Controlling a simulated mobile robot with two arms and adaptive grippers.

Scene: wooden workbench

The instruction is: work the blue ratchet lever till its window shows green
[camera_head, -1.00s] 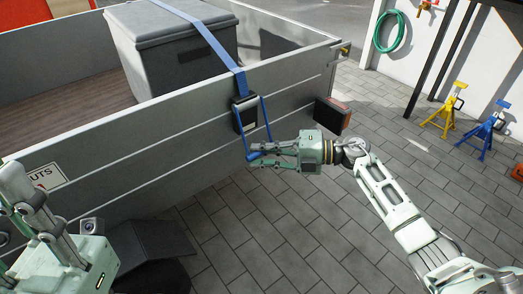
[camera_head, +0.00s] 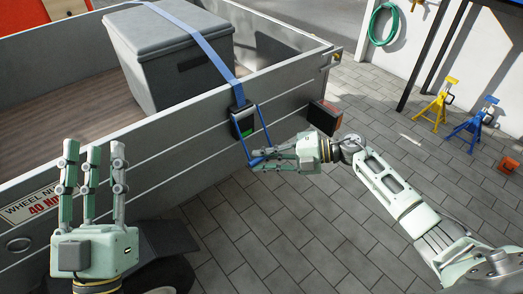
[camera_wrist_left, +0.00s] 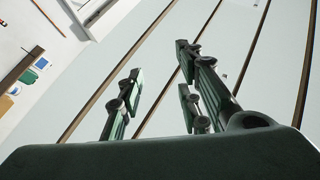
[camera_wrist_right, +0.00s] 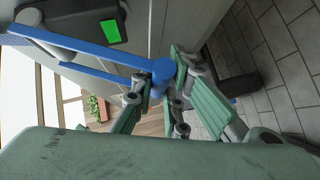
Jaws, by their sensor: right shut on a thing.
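The ratchet (camera_head: 243,122) is a dark box on the outside of the trailer's side wall, with a blue strap running up from it. Its window (camera_head: 247,130) shows green, and the green also shows clearly in the right wrist view (camera_wrist_right: 110,32). The blue lever (camera_head: 245,148) hangs out from the ratchet as a frame with a blue grip end (camera_wrist_right: 162,70). My right gripper (camera_head: 262,160) is shut on that grip end. My left gripper (camera_head: 90,170) is raised with fingers upward and apart, empty, away from the ratchet.
The strap (camera_head: 190,28) crosses a grey lidded box (camera_head: 180,65) in the trailer bed. The trailer wall (camera_head: 130,135) stands close to both grippers. Yellow (camera_head: 434,103) and blue (camera_head: 474,124) jack stands are on the paving at right. The paving in front is clear.

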